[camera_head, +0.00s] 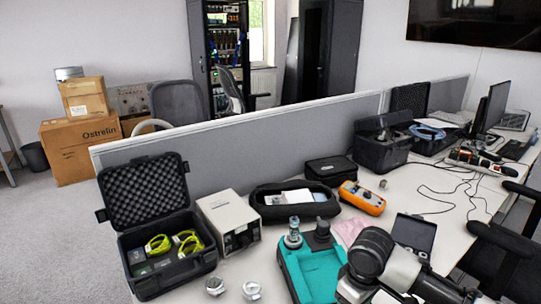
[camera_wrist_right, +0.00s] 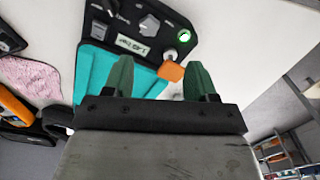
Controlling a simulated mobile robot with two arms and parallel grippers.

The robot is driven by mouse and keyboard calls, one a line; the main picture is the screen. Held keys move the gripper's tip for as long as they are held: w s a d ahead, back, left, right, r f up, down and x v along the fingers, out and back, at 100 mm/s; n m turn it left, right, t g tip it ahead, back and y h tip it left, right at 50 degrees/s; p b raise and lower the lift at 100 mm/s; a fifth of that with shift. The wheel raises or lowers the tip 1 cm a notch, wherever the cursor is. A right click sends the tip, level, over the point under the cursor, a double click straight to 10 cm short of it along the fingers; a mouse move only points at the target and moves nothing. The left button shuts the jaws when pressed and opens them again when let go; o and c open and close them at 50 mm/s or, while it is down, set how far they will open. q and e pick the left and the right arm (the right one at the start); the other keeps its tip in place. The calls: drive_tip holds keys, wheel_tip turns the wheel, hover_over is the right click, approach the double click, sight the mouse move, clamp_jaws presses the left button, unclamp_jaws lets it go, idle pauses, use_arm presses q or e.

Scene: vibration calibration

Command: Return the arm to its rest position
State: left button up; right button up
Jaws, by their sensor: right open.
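My right arm (camera_head: 385,265) comes in at the lower right in the head view, over the near edge of the desk beside a teal tray (camera_head: 311,279). Its gripper cannot be made out in that view. In the right wrist view my right gripper (camera_wrist_right: 161,80) has its two green fingers apart. An orange block (camera_wrist_right: 171,72) shows beyond and between the fingers, and I see nothing clamped. My left gripper is not in view.
The desk (camera_head: 277,262) holds an open black case (camera_head: 146,206), a beige instrument box (camera_head: 226,219), an orange meter (camera_head: 362,198) and a black pouch (camera_head: 270,207). A grey divider (camera_head: 250,135) stands behind. A black chair (camera_head: 505,235) is at right.

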drive_tip(key=s+a+f+t+y, duration=0.25)
drive_tip(key=s+a+f, duration=0.55)
drive_tip(key=s, duration=0.4)
drive_tip(key=s+d+m+h, duration=0.3)
drive_tip(key=s+d+m, duration=0.3)
drive_tip(key=s, duration=0.5)
wheel_tip(320, 180, down, 26)
drive_tip(key=n, duration=0.2)
drive_tip(key=s+d+f+g, duration=0.1)
drive_tip(key=s+f, duration=0.7)
drive_tip(key=s+d+f, duration=0.2)
drive_tip(key=s+f, duration=0.6)
drive_tip(key=s, duration=0.1)
drive_tip(key=shift+d+g, duration=0.25)
drive_tip(key=shift+g, duration=0.1)
